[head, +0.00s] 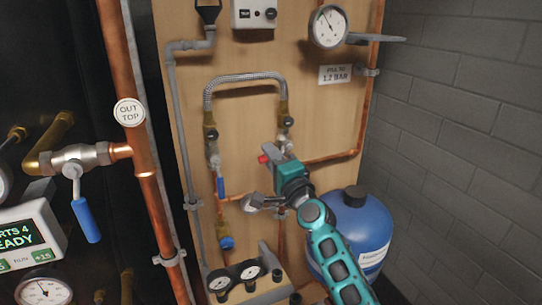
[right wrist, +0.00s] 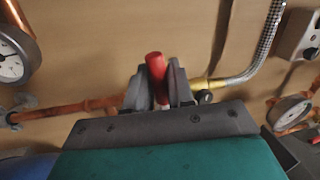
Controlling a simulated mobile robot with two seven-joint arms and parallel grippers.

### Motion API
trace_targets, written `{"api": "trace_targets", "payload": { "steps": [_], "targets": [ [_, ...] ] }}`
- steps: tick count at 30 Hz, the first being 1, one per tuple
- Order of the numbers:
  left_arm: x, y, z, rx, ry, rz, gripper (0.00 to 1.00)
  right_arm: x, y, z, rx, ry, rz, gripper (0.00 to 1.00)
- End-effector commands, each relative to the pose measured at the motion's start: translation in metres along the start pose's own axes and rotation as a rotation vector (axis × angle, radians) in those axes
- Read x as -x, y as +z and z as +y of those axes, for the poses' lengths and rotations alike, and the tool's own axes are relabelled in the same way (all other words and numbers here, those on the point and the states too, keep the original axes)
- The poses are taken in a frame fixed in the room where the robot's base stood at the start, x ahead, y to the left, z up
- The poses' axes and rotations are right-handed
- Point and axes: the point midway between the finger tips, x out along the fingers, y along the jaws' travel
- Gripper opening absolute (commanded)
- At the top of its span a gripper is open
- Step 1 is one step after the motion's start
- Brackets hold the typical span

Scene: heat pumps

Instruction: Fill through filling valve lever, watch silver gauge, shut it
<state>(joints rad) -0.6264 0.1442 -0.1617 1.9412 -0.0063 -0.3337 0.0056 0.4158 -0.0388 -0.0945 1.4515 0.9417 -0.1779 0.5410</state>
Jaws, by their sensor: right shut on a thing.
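My right gripper (head: 270,156) reaches in from the lower right and is shut on a red lever (head: 263,159) beside the right leg of the braided hose. In the right wrist view the red lever (right wrist: 155,66) stands between the two dark fingers (right wrist: 158,88). The silver gauge (head: 328,27) has a white dial and hangs at the upper right of the board; its exact reading is too small to tell. My left gripper is out of view.
A braided hose (head: 245,77) arches over the valves. A blue lever (head: 221,187) hangs on its left leg. A sign (head: 335,74) reads fill to 1.2 bar. A blue tank (head: 352,235) stands beside my right arm. Two black gauges (head: 248,270) sit low on the board.

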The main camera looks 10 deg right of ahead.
Motion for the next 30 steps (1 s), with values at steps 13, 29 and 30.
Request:
{"api": "trace_targets", "payload": {
  "steps": [13,29,30],
  "targets": [
    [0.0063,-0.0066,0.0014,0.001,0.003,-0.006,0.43,-0.0020,-0.0009,-0.0092,-0.132,-0.007,0.024,0.00],
    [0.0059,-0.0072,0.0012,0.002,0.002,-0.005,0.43,-0.0020,-0.0013,-0.0096,-0.136,-0.009,0.027,0.35],
    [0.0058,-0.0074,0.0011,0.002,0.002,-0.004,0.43,-0.0020,-0.0013,-0.0094,-0.135,-0.008,0.026,0.39]
  ]
}}
